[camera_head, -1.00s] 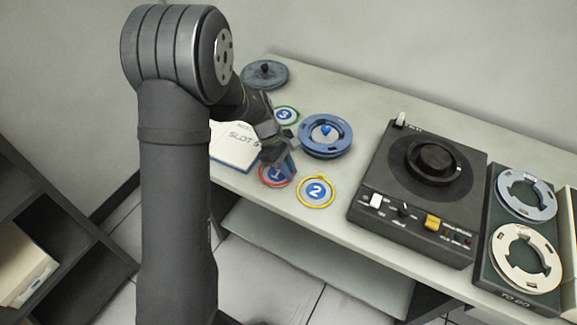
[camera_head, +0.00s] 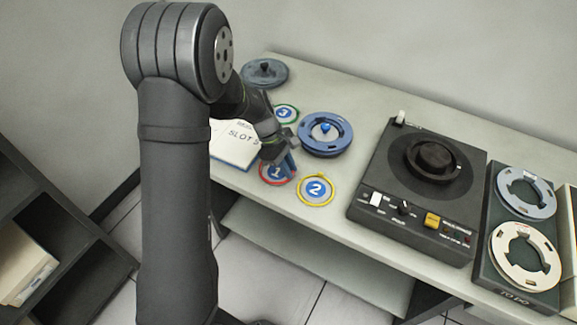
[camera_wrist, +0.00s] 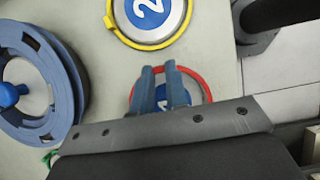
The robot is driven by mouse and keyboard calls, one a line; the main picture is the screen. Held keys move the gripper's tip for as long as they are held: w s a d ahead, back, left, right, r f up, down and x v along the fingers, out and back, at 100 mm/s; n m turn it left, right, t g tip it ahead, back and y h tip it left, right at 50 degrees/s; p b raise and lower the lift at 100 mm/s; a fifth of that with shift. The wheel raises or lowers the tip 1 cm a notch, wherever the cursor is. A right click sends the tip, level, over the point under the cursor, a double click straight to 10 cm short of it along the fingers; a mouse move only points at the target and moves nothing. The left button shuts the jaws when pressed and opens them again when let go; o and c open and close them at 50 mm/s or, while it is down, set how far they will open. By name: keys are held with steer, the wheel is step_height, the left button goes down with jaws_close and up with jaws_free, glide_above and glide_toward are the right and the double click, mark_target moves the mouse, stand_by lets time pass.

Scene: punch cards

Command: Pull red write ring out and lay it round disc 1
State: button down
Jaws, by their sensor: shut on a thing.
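The red write ring (camera_head: 263,180) lies round disc 1 (camera_head: 277,172), a blue disc near the bench's front edge. In the wrist view the red ring (camera_wrist: 199,77) shows behind my gripper's fingers, and disc 1 (camera_wrist: 161,91) is partly covered by them. My gripper (camera_head: 286,168) is low over disc 1, its blue fingers close together at the ring's edge. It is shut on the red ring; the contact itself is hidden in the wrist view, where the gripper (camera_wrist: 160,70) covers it.
Disc 2 (camera_head: 316,189) in a yellow ring lies just right, disc 3 (camera_head: 285,114) in a green ring behind. A blue reel (camera_head: 341,147) stands close by. A tape deck (camera_head: 385,222) and a reel tray (camera_head: 486,262) are further right.

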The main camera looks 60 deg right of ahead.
steer(key=shift+f, duration=0.9)
stand_by(0.3)
steer(key=c, duration=1.3)
jaws_free()
steer(key=shift+c, duration=1.3)
steer(key=shift+r, duration=3.5)
steer(key=shift+f, duration=0.1)
step_height(320, 180, down, 7)
steer(key=shift+r, duration=0.1)
